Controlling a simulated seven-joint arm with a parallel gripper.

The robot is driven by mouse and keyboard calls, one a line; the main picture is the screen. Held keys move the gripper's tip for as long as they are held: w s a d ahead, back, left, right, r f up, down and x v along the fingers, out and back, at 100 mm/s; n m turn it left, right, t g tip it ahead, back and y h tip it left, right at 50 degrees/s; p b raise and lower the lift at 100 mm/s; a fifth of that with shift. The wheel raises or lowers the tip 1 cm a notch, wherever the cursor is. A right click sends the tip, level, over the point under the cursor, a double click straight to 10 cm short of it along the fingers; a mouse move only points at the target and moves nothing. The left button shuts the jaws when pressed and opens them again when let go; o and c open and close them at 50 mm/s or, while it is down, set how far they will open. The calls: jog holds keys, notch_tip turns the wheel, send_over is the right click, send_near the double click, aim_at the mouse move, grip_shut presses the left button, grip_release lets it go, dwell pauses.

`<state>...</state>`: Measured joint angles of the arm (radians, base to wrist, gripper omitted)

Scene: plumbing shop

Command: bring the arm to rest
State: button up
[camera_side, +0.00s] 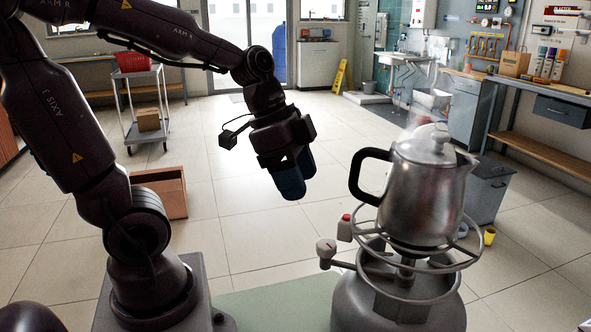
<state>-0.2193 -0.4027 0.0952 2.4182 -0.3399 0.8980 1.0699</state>
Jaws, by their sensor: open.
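My gripper (296,180) hangs in the air near the middle of the picture, pointing down with its blue fingers. It is open and I see nothing held between the fingers. A metal kettle (424,195) with a black handle (358,176) and a pale lid stands upright to its right, clear of the fingers in the picture. The kettle sits on a burner with a ring guard (470,262) on top of a grey gas cylinder (395,312). Light steam shows above the lid.
A valve knob (326,249) sticks out left of the burner. A green mat (268,308) lies beside my base. Behind stand an open cardboard box (165,190), a trolley (131,112), a grey bin (489,188) and a workbench (545,88). The tiled floor behind my gripper is mostly clear.

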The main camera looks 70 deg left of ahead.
jog(key=shift+s+a+r, duration=0.15)
jog(key=shift+s+r, duration=0.05)
jog(key=shift+r, duration=0.25)
jog(key=s+d+r+n, duration=0.1)
jog(key=n, duration=0.1)
jog(key=s+d+r+n+t+y, duration=0.1)
jog(key=n, duration=0.1)
jog(key=s+d+n+t+y, duration=0.1)
jog(key=n, duration=0.1)
jog(key=shift+s+r+n, duration=0.25)
jog(key=shift+r+n, duration=0.05)
jog(key=shift+r, duration=0.1)
dwell(1.5)
